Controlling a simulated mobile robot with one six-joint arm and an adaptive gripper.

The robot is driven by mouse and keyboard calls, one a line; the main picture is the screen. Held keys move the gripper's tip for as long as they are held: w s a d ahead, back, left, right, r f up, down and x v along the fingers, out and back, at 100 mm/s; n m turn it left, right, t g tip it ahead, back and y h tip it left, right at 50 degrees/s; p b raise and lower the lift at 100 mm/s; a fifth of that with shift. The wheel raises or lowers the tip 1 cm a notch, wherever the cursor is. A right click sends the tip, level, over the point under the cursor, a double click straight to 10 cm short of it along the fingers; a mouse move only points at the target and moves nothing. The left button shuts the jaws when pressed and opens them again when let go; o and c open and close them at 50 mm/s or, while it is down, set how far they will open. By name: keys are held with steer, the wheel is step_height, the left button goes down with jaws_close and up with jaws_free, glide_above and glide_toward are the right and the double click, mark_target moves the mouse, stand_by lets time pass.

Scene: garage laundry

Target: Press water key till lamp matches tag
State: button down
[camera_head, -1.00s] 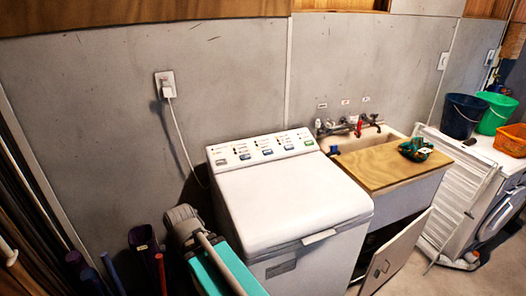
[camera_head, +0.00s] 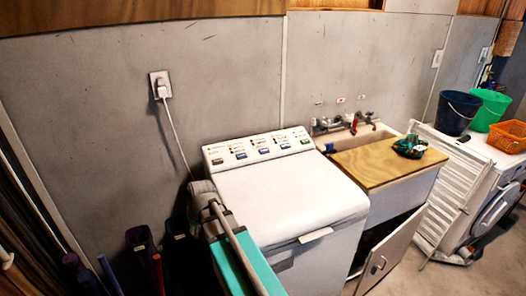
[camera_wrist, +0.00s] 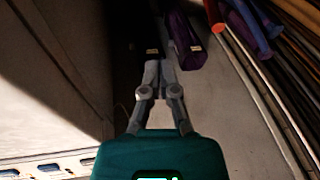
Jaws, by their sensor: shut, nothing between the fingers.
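The white top-loading washer (camera_head: 285,205) stands against the grey wall with its lid down. Its control panel (camera_head: 258,148) carries a row of several blue and green keys with small markings above them. I cannot tell which is the water key, which lamp is lit, or where the tag is. Part of the panel (camera_wrist: 45,168) also shows at the lower left of the wrist view. My gripper (camera_wrist: 160,66) is shut and empty, pointing past the washer's side, apart from the panel. In the head view only my arm shows, left of the washer; the fingertips cannot be made out.
A sink with a wooden board (camera_head: 388,160) stands right of the washer, its cabinet door (camera_head: 390,255) open. A plugged-in cord (camera_head: 176,130) hangs behind. A purple tube (camera_wrist: 188,45) and long rods (camera_wrist: 285,95) crowd the floor left of the washer.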

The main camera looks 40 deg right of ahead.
steer(key=w+d+r+m+t, duration=0.1)
steer(key=w+d+r+t, duration=0.1)
steer(key=w+d, duration=0.3)
steer(key=w+d+r+m+t, duration=0.1)
steer(key=w+d+r+t, duration=0.1)
steer(key=w+d, duration=0.3)
steer(key=w+d+r+m+t+p, duration=0.1)
steer(key=w+d, duration=0.3)
steer(key=d, duration=0.5)
steer(key=shift+w+r+m+t, duration=0.3)
steer(key=shift+w+r+t, duration=0.15)
steer(key=shift+t, duration=0.15)
steer(key=w+d+r+m+t+h, duration=0.1)
steer(key=w+d+r+m+t, duration=0.15)
steer(key=d, duration=0.95)
step_height(320, 180, up, 5)
steer(key=m+t+h+p, duration=0.1)
steer(key=m+t+h, duration=0.1)
steer(key=m+h, duration=0.1)
glide_above(264, 151)
steer(key=s, duration=0.5)
steer(key=shift+w+a+f, duration=0.1)
steer(key=shift+w+a, duration=0.05)
steer(key=shift+a, duration=0.3)
steer(key=shift+f, duration=0.15)
